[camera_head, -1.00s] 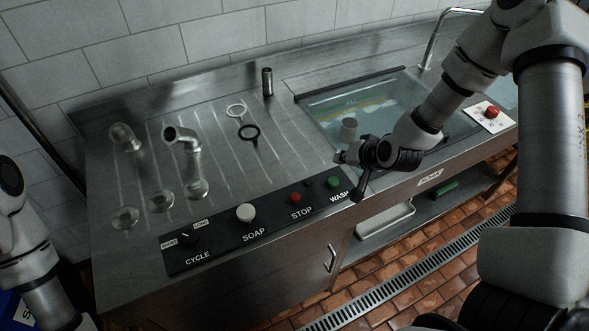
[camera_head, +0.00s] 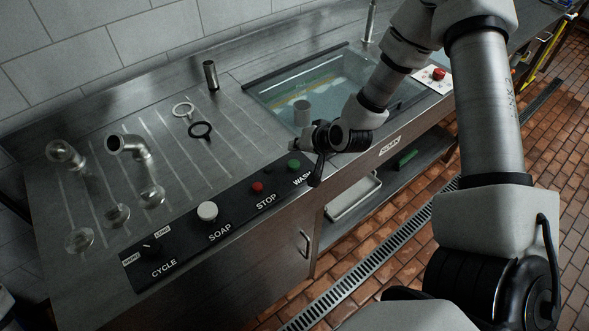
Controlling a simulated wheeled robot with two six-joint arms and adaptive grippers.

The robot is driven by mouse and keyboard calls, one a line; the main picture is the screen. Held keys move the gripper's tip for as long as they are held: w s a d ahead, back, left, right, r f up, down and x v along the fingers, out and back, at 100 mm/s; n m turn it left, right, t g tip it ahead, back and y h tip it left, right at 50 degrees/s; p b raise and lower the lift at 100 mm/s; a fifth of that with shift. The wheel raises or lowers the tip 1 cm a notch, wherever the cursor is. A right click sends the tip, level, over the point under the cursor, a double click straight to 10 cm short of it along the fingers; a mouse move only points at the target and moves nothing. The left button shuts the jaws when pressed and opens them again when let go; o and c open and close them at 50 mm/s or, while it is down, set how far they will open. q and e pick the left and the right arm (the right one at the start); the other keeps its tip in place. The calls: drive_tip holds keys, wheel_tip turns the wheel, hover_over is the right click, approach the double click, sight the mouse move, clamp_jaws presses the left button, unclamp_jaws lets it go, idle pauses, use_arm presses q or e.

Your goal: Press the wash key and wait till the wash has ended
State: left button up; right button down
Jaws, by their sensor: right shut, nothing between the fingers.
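The green wash key (camera_head: 294,164) is at the right end of the black control panel (camera_head: 184,243), above the word WASH. The red stop key (camera_head: 257,187), the white soap knob (camera_head: 207,211) and the cycle selector (camera_head: 151,247) lie to its left on the same panel. My right gripper (camera_head: 308,149) is shut and empty, just to the right of and near the wash key. I cannot tell whether it touches the key. My left gripper is not in view.
Pipe fittings (camera_head: 130,146), a white ring (camera_head: 183,109), a black ring (camera_head: 200,130) and a steel cylinder (camera_head: 210,75) stand on the ribbed drainboard. A red button on a white plate (camera_head: 437,75) is at the right. A tray (camera_head: 352,196) sits on the shelf below.

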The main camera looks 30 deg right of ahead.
sight(296, 164)
wheel_tip(296, 164, down, 2)
drive_tip(key=shift+f+b, duration=0.1)
drive_tip(key=shift+b, duration=0.4)
drive_tip(key=shift+w+a+f+b, duration=0.1)
drive_tip(key=shift+a+f+b, duration=0.1)
drive_tip(key=shift+f+b, duration=0.4)
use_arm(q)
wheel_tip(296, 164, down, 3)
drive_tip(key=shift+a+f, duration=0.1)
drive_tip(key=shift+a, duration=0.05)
use_arm(e)
drive_tip(key=shift+d, duration=0.1)
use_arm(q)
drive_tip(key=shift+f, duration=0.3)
use_arm(e)
drive_tip(key=shift+f, duration=0.4)
